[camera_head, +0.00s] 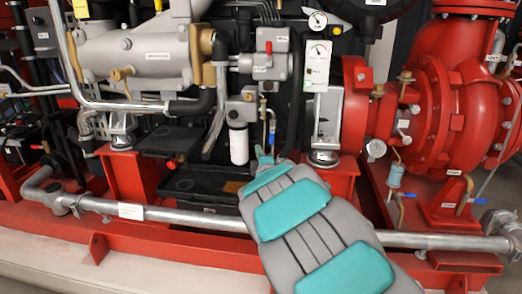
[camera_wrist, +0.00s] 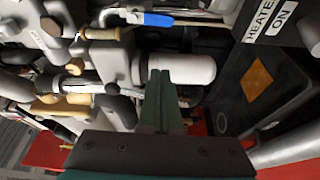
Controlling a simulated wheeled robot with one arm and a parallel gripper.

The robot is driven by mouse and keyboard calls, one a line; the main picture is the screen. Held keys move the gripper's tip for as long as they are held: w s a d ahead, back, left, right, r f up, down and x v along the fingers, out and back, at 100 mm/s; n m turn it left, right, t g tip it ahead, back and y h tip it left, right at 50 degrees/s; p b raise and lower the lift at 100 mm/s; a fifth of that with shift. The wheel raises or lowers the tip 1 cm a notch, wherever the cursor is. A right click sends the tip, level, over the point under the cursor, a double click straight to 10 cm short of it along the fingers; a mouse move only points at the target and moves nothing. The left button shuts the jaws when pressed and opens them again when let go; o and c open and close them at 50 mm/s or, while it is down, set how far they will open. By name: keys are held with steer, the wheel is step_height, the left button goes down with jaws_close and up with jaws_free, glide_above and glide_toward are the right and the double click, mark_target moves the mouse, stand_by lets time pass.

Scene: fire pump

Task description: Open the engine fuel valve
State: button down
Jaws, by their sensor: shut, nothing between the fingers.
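A small valve with a blue lever (camera_head: 272,130) sits on a thin pipe at the engine's front, right of a white cylindrical filter (camera_head: 239,146). No readable label confirms that it is the engine fuel valve. In the wrist view the blue lever (camera_wrist: 152,19) lies near the top edge, beyond the white filter (camera_wrist: 182,68). My gripper (camera_head: 263,158) is just below the blue lever in the head view, apart from it as far as I can see. In the wrist view my gripper (camera_wrist: 160,75) has its green fingers together, empty, overlapping the filter's picture.
A "HEATER ON" label (camera_wrist: 270,20) is on the right in the wrist view. A red pump (camera_head: 440,115) stands right of the engine. A long grey pipe (camera_head: 180,215) crosses low in front. Another blue-handled valve (camera_head: 404,195) is near the pump.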

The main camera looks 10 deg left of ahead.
mark_target(272, 135)
steer(key=x, duration=0.8)
steer(key=d, duration=0.1)
steer(key=d+p, duration=0.1)
steer(key=d, duration=0.2)
steer(key=shift+s+f+p, duration=0.1)
steer(key=shift+s+p, duration=0.15)
steer(key=shift+p, duration=0.1)
steer(key=shift+d, duration=0.1)
steer(key=shift+d+f+n+b, duration=0.1)
steer(key=shift+d+n+b, duration=0.4)
steer(key=shift+b, duration=0.35)
steer(key=shift+a, duration=0.1)
